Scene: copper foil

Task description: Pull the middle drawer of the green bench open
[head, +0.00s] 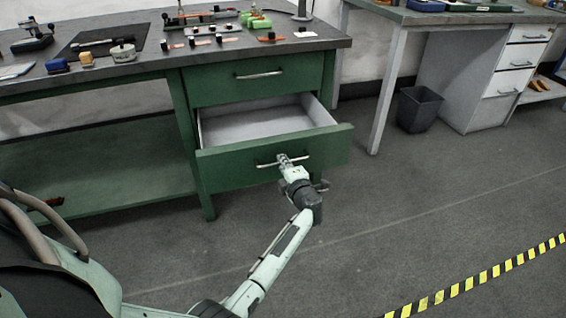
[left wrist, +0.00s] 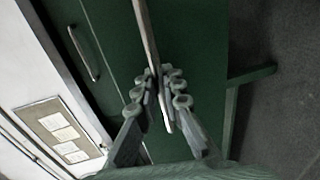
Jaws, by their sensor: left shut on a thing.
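The green bench (head: 187,95) stands at the left with a shut top drawer (head: 285,80). Below it the middle drawer (head: 230,162) is pulled out well past the bench front, and its pale inside shows bare. My left gripper (head: 284,160) is shut on the bar handle (head: 265,164) of this drawer. In the left wrist view the fingers of my left gripper (left wrist: 160,95) close on both sides of the handle bar (left wrist: 147,35), in front of the green drawer front. My right gripper is not in view.
Small tools and parts lie on the bench top (head: 320,43). A dark bin (head: 418,108) stands under a second bench with white drawers (head: 515,57) at the right. Black and yellow tape (head: 480,280) crosses the floor. The grey floor before the drawer is clear apart from my arm.

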